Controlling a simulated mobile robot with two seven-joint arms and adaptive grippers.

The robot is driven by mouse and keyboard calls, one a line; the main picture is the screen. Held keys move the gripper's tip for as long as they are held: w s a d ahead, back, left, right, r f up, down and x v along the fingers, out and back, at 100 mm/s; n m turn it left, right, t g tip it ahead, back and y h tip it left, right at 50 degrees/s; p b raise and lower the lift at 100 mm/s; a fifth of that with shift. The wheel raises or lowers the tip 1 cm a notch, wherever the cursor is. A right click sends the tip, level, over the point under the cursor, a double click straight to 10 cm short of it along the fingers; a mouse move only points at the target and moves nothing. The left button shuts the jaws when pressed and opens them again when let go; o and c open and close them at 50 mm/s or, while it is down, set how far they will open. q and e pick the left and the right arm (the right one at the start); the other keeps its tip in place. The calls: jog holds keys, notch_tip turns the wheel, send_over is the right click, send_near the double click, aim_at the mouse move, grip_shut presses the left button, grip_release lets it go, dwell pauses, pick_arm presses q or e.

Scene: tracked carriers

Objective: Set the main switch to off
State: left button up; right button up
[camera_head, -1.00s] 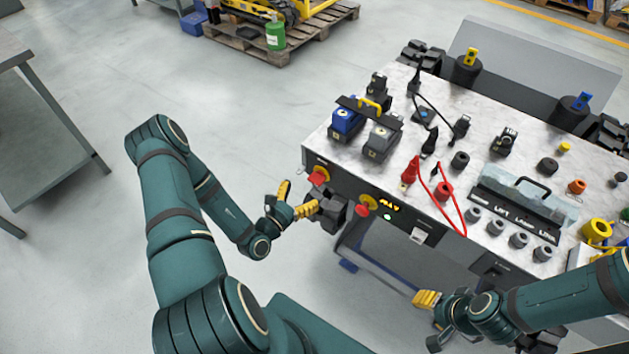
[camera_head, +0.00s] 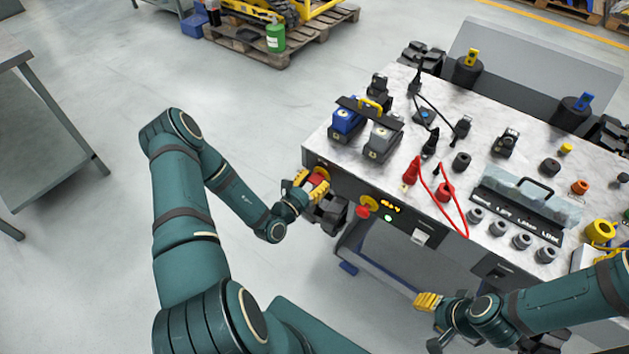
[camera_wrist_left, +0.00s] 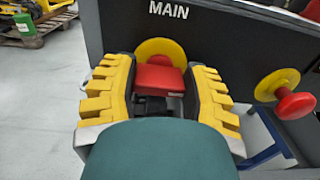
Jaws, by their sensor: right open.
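The main switch is a red handle on a yellow round plate under the word MAIN. In the left wrist view its red handle (camera_wrist_left: 160,78) sits level between my left gripper's fingers (camera_wrist_left: 161,92). In the head view the switch (camera_head: 317,181) is partly hidden by my left gripper (camera_head: 312,186) at the bench's front left corner. The fingers lie close on both sides of the handle; I cannot tell whether they press on it. My right gripper (camera_head: 432,315) is open and empty in front of the bench, low on the right.
A red mushroom button (camera_wrist_left: 296,105) on a yellow plate is right of the switch; in the head view that button (camera_head: 363,211) is beside a lit display (camera_head: 391,205). The bench top (camera_head: 340,165) holds chargers, leads and several knobs. Floor left of the bench is clear.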

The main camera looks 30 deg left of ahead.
dwell(0.3)
pick_arm(q)
jog(key=n+p, duration=0.2)
jog(key=n, duration=0.1)
jog(key=shift+a+n, duration=0.1)
jog(key=shift+n, duration=0.2)
jog(key=n+p, duration=0.2)
jog(key=n, duration=0.2)
jog(key=shift+a+n, duration=0.1)
jog(key=shift+n, duration=0.2)
jog(key=n+p, duration=0.1)
jog(key=n, duration=0.3)
jog(key=shift+f+n, duration=0.15)
jog(key=shift+n, duration=0.15)
jog(key=n+p, duration=0.1)
jog(key=n, duration=0.3)
jog(key=shift+f+n, duration=0.15)
jog(key=shift+n, duration=0.25)
jog(key=o, duration=1.2)
